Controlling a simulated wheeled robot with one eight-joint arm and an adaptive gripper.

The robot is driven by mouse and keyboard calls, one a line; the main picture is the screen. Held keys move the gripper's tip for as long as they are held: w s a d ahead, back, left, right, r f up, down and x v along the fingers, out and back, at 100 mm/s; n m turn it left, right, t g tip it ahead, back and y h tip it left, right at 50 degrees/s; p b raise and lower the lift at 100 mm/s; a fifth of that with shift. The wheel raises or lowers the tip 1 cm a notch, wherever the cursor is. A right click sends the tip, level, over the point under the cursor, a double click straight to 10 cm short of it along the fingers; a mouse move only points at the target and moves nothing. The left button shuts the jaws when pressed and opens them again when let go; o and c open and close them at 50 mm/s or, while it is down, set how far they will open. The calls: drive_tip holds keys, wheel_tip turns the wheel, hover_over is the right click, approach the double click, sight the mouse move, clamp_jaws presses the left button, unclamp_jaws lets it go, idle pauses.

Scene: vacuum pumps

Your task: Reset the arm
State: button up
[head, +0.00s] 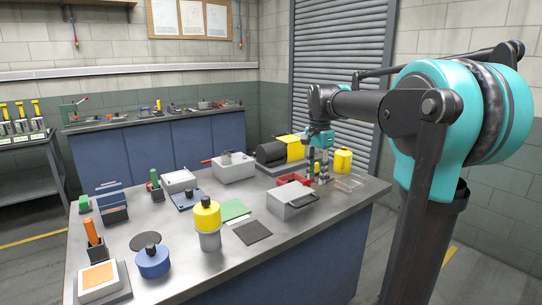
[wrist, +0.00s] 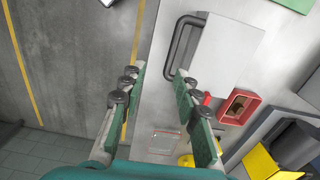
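My gripper (head: 318,166) is over the right end of the workbench (head: 160,232) in the head view. In the wrist view its two green-padded fingers (wrist: 161,73) stand apart, with nothing between them but the bench edge and the floor. My arm reaches in from the right of the head view, bent at the large teal joint. A grey box with a black handle (head: 290,201) is close to the gripper; it also shows right of the fingers in the wrist view (wrist: 224,52).
A red tray (head: 291,181), a clear tray (head: 351,183), a yellow container (head: 343,160) and a black and yellow pump (head: 273,153) surround the gripper. Blue and yellow cylinders and other parts fill the bench's left. A second bench (head: 158,147) stands behind.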

drive_tip(key=s+d+f+n+t, duration=0.2)
drive_tip(key=s+f+n, duration=0.3)
drive_tip(key=s+f, duration=0.6)
drive_tip(key=s+d+f+n+t, duration=0.2)
drive_tip(key=s+f+n, duration=0.3)
drive_tip(key=s+f, duration=0.6)
wheel_tip(320, 180, down, 4)
drive_tip(key=shift+s+f+n, duration=0.1)
drive_tip(key=shift+s+n, duration=0.2)
drive_tip(key=shift+s, duration=0.05)
